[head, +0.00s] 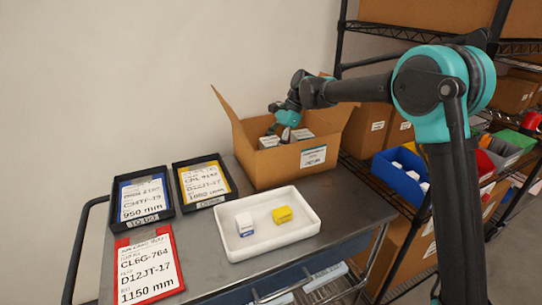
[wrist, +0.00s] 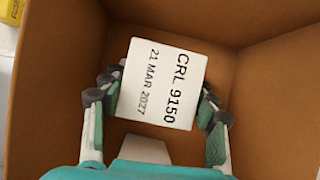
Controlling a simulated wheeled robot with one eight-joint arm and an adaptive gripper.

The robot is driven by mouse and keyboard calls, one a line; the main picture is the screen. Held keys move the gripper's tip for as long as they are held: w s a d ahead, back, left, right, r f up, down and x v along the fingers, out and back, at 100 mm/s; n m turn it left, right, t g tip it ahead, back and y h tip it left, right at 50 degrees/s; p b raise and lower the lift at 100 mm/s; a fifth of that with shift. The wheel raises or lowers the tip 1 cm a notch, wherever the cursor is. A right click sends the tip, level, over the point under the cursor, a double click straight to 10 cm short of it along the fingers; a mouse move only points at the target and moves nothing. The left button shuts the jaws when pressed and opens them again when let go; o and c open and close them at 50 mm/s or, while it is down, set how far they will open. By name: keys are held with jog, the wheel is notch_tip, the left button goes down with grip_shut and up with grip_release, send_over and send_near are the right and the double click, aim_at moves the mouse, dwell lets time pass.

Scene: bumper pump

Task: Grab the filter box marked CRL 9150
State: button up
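The white filter box marked CRL 9150, 21 MAR 2027 (wrist: 160,85) lies between my fingers, its printed face toward the wrist camera. My gripper (wrist: 160,108) has a finger close along each side of it. I cannot tell whether both pads press on it or a thin gap remains. In the head view my gripper (head: 286,117) reaches down into the open cardboard carton (head: 285,168). White boxes show inside the carton at its left (head: 268,141) and right (head: 301,134). I cannot tell which one is CRL 9150.
A white tray (head: 272,246) holds a white-and-blue box (head: 244,223) and a yellow box (head: 282,214). Two black-framed label trays (head: 143,196) (head: 203,181) and a red card (head: 148,265) lie to the left. The carton's walls and raised flaps surround my gripper. Shelving stands at right.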

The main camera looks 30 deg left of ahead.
jog(key=c, duration=0.9)
